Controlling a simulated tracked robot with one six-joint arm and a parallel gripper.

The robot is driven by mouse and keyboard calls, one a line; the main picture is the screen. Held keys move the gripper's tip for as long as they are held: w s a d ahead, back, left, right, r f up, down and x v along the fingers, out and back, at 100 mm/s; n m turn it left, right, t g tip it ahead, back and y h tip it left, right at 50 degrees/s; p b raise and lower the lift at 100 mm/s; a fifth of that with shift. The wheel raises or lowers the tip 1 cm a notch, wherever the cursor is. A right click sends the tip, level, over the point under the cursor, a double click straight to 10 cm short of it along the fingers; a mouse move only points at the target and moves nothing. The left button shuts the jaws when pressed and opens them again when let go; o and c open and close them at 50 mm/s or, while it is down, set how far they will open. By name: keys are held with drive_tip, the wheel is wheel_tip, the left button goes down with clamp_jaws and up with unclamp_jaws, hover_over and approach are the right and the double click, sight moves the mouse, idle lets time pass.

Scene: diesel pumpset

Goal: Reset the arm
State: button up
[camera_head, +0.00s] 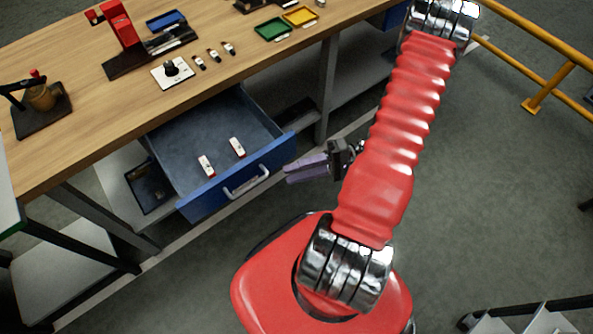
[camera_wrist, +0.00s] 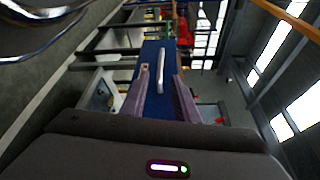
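My red arm (camera_head: 400,130) reaches up and away in the head view and partly hides the floor. My gripper (camera_head: 288,174) has purple fingers pointing left, close to the open drawer's front. In the wrist view my gripper (camera_wrist: 161,76) has its two fingers apart with nothing held. The drawer's pale handle (camera_wrist: 161,68) shows beyond and between the fingertips. In the head view the handle (camera_head: 246,181) lies left of the gripper, with a gap between them.
The blue drawer (camera_head: 205,118) stands open under the wooden workbench (camera_head: 100,150), with two small red-and-white items (camera_head: 206,166) inside. Green (camera_head: 272,29) and yellow (camera_head: 300,16) trays sit on the bench. A yellow railing (camera_head: 545,65) stands right. Grey floor is open right of the arm.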

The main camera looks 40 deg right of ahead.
idle(0.4)
drive_tip(key=s+m+g+h, duration=0.3)
drive_tip(key=s+g, duration=0.2)
drive_tip(key=s, duration=0.1)
drive_tip(key=w+r+n+g+h, duration=0.1)
drive_tip(key=w+r+n+h, duration=0.15)
drive_tip(key=r+h, duration=0.45)
drive_tip(key=w+r+n+h, duration=0.25)
drive_tip(key=r+h, duration=0.25)
drive_tip(key=r, duration=0.4)
drive_tip(key=w+a+r+n+t, duration=0.1)
drive_tip(key=a+r+n+t, duration=0.3)
drive_tip(key=a+r, duration=0.7)
wheel_tip(320, 180, up, 3)
drive_tip(key=shift+w+a+r+n+t+h, duration=0.1)
drive_tip(key=shift+w+a+n+t+h, duration=0.25)
drive_tip(key=shift+t, duration=0.25)
